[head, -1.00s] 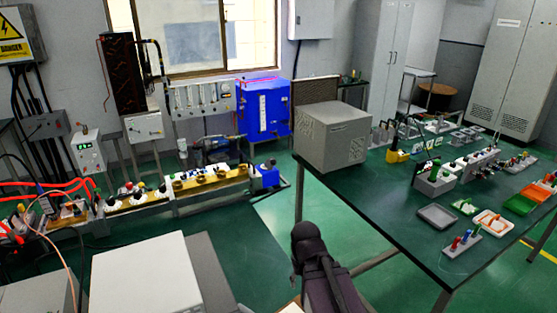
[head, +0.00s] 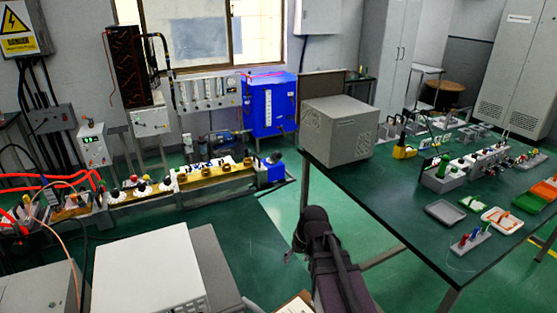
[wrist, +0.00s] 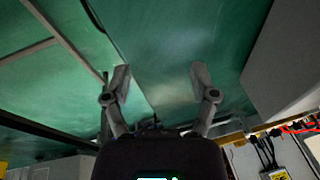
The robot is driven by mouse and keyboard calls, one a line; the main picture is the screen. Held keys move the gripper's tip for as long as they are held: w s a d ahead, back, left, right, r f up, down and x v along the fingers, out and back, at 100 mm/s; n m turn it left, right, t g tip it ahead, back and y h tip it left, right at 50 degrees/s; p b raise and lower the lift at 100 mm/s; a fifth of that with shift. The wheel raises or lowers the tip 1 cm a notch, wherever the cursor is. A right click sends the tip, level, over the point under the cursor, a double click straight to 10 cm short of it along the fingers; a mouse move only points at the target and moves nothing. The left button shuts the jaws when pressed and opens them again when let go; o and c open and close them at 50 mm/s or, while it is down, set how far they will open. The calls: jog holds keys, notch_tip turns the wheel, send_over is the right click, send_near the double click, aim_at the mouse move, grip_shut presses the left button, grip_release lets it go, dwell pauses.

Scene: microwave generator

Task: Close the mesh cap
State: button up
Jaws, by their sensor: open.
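A white-topped cabinet (head: 150,268) stands at the lower left, near my arm. A low bench with yellow-based equipment (head: 215,172) and a blue unit (head: 270,105) line the back. Trays and small devices cover the table's right side. Green floor (head: 290,212) is open between bench and table.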

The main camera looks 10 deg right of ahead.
jog(key=w+a+n+t+y+b, duration=0.2)
jog(key=w+t+y+b, duration=0.1)
jog(key=w, duration=1)
jog(key=t+y+b, duration=0.4)
jog(key=t+b, duration=0.4)
jog(key=t, duration=0.3)
send_near(281, 157)
jog(key=v, duration=0.2)
jog(key=shift+s, duration=0.2)
jog(key=x, duration=1.4)
jog(key=shift+d, duration=0.15)
grip_shut()
